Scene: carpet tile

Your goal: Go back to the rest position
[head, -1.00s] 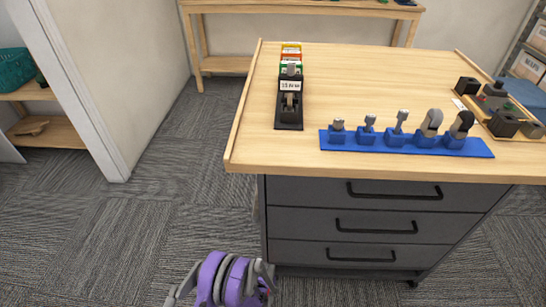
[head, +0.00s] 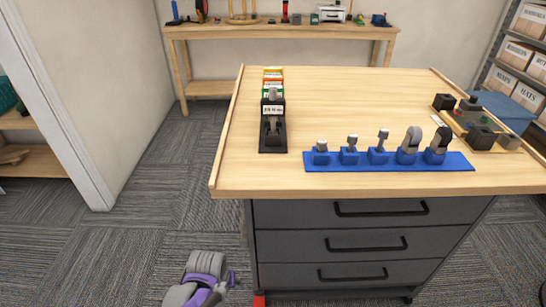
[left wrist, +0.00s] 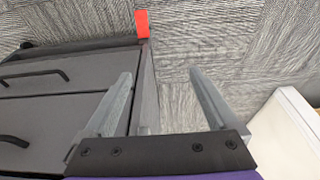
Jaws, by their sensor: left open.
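My left gripper (left wrist: 160,75) shows in the left wrist view with its two grey fingers spread apart and nothing between them. It points down past the side of the dark drawer cabinet (left wrist: 60,100) toward the grey carpet. In the head view, part of my purple and grey left arm shows at the bottom, low and left of the workbench (head: 340,90); its fingers cannot be made out there. My right gripper is in neither view.
A blue tool rack (head: 390,162) and a black holder (head: 273,140) stand on the bench. A red piece (left wrist: 142,23) is by the cabinet's corner. A white panel edge (left wrist: 285,135) is at right in the wrist view. Carpet left of the bench is clear.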

